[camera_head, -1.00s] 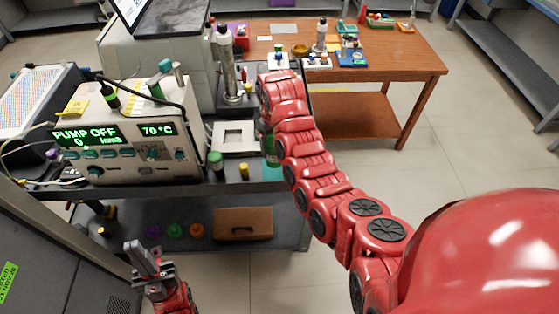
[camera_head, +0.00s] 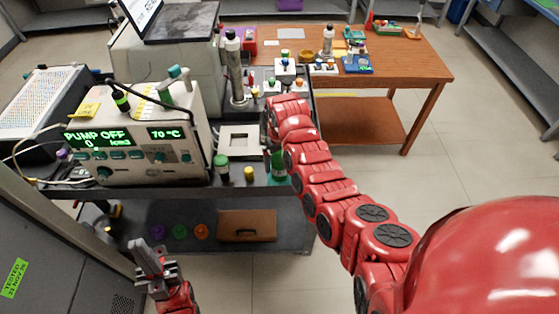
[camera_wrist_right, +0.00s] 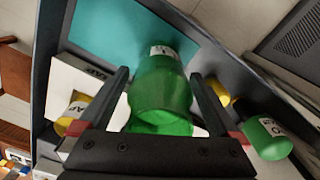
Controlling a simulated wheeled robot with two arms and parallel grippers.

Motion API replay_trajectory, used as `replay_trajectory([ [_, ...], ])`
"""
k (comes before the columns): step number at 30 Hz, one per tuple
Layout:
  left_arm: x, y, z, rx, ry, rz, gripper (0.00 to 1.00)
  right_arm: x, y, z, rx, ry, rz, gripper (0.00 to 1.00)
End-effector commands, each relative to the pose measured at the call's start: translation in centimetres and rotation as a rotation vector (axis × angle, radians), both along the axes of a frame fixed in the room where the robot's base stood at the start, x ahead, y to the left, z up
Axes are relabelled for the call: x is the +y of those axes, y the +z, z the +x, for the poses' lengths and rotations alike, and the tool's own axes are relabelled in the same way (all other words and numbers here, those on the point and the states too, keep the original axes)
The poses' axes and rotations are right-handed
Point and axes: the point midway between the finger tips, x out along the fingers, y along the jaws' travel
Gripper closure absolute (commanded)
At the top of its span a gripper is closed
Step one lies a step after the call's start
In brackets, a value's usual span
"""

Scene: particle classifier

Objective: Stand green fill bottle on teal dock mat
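The green fill bottle (camera_head: 278,167) is near the front right of the dark cart top. In the right wrist view the bottle (camera_wrist_right: 160,90) sits between both fingers, with a white label at its far end. My right gripper (camera_wrist_right: 158,75) appears shut on it; exact finger contact is hard to see. In the head view my right arm hides most of that gripper. The teal dock mat (camera_wrist_right: 110,35) lies just beyond the bottle, which overlaps it in view; I cannot tell if they touch. My left gripper (camera_head: 153,262) is low at the left, away from the bottle.
Another green bottle (camera_head: 222,168) and a yellow-capped bottle (camera_head: 249,174) stand left of the fill bottle. A white square frame (camera_head: 239,140) lies behind them. The pump unit (camera_head: 140,140) fills the cart's left. A wooden table (camera_head: 405,65) with small items stands behind.

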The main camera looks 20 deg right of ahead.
Motion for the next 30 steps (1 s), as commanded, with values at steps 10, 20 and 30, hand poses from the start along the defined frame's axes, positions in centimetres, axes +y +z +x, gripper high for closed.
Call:
replay_trajectory([
  [10,0.0,0.0,0.0,0.000,0.000,0.000,1.00,0.0,0.6,0.0,0.000,0.000,0.000,0.00],
  [20,0.0,-0.5,0.0,0.000,0.000,0.000,1.00,-0.1,7.4,0.0,-0.003,-0.003,0.002,0.00],
  [30,0.0,1.3,0.0,0.000,0.000,0.000,1.00,-0.1,11.9,0.0,0.000,-0.002,0.002,0.00],
])
